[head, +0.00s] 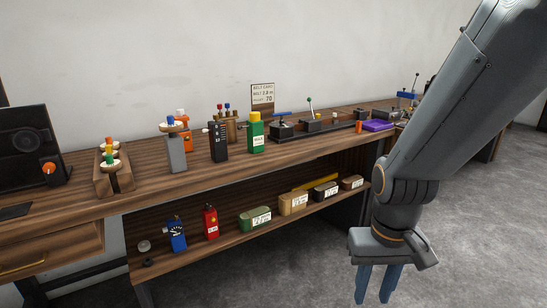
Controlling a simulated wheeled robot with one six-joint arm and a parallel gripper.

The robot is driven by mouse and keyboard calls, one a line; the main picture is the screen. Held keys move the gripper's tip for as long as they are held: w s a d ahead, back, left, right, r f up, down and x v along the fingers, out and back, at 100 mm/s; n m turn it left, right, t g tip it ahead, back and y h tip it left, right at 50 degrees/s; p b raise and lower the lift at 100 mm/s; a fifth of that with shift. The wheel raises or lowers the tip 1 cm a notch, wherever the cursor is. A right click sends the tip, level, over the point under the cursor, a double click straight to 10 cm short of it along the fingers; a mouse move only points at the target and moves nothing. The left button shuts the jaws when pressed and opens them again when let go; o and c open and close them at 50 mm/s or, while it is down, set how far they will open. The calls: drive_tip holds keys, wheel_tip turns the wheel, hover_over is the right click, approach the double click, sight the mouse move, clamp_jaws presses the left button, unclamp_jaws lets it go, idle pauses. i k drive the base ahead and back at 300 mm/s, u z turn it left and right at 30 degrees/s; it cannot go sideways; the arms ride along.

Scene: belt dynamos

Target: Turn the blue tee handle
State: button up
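A blue tee handle (282,114) shows as a short blue bar on top of a dark block, at the left end of a long black base on the bench. My gripper (374,290) hangs in front of the bench at the lower right, fingers pointing down over the grey floor. It is well apart from the handle and lower in the picture. Its two fingers are apart with nothing between them. Nothing hides the handle.
The wooden bench (80,205) runs across the view. A green bottle (256,136) stands just left of the blue handle. The lower shelf holds several labelled containers.

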sight(282, 114)
drive_tip(key=i, duration=1.9)
drive_tip(key=u, duration=0.6)
